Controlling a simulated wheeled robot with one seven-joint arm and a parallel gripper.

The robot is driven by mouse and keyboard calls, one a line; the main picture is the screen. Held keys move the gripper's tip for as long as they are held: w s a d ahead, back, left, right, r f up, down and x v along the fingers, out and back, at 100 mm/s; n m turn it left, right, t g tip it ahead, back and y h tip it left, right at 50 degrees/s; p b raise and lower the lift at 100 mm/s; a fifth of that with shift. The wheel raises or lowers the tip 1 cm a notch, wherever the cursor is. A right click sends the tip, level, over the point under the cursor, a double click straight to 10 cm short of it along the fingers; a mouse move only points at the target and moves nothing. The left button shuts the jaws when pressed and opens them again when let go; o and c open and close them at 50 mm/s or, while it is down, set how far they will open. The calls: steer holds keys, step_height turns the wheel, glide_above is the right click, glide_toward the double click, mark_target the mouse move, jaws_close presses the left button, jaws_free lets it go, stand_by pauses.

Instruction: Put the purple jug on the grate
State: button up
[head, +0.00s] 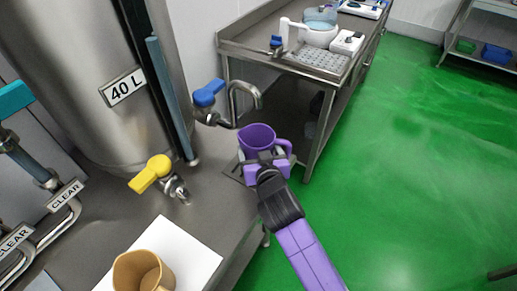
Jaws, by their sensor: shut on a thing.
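The purple jug (257,137) is upright below the curved spout (245,97) of the blue-handled tap (209,93). My gripper (268,160) is at the jug's near side and shut on it. A small dark grate (233,172) shows partly at the counter's edge under the jug, and the jug hides most of it. I cannot tell whether the jug's base touches the grate.
A steel tank (75,60) marked 40 L stands left, with a yellow-handled tap (155,174) before it. A tan jug (143,272) stands on a white sheet (185,250). A steel table (285,55) with a perforated plate (318,58) stands behind. Green floor lies right.

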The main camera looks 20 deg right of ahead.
steer(key=shift+f+b, duration=0.35)
steer(key=shift+f, duration=0.1)
steer(key=o, duration=1.5)
steer(key=shift+r, duration=0.1)
steer(key=shift+c, duration=0.2)
